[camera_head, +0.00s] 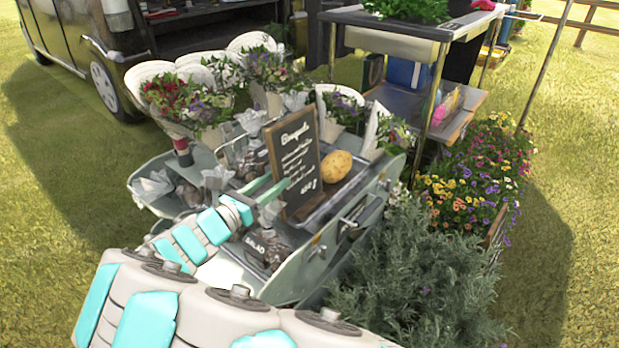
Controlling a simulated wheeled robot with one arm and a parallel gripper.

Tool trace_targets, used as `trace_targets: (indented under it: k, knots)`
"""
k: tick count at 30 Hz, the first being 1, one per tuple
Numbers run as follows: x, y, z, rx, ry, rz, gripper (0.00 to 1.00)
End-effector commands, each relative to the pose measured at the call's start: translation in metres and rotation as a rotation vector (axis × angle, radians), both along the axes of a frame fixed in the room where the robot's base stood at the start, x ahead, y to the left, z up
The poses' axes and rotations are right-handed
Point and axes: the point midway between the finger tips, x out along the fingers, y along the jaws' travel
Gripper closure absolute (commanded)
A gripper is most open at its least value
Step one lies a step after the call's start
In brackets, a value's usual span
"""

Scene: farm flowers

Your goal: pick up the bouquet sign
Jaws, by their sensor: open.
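The bouquet sign (297,158) is a dark chalkboard in a wooden frame with white lettering that reads "Bouquets" at the top. It stands upright, leaning slightly, on the grey-green cart (321,262) in the middle of the view. My gripper (272,192) is at the sign's lower left edge, at the end of my white and turquoise arm. It is open, with its green fingers beside the board. I cannot tell whether a finger touches the board. The sign's lower left part is partly hidden by the fingers.
Wrapped bouquets (190,105) line the cart's back. A grey-green bush (415,280) crowds the cart's right. A metal table (395,28) stands behind; open grass lies left.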

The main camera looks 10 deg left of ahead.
Motion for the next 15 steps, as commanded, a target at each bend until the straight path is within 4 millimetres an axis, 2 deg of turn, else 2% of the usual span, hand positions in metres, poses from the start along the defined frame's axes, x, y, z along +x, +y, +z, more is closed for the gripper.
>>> trace_targets:
  k: [5, 15]
  knots:
    - [0.007, -0.003, -0.001, -0.003, 0.0, 0.002, 0.5]
    - [0.039, -0.025, -0.005, -0.004, 0.002, -0.002, 0.5]
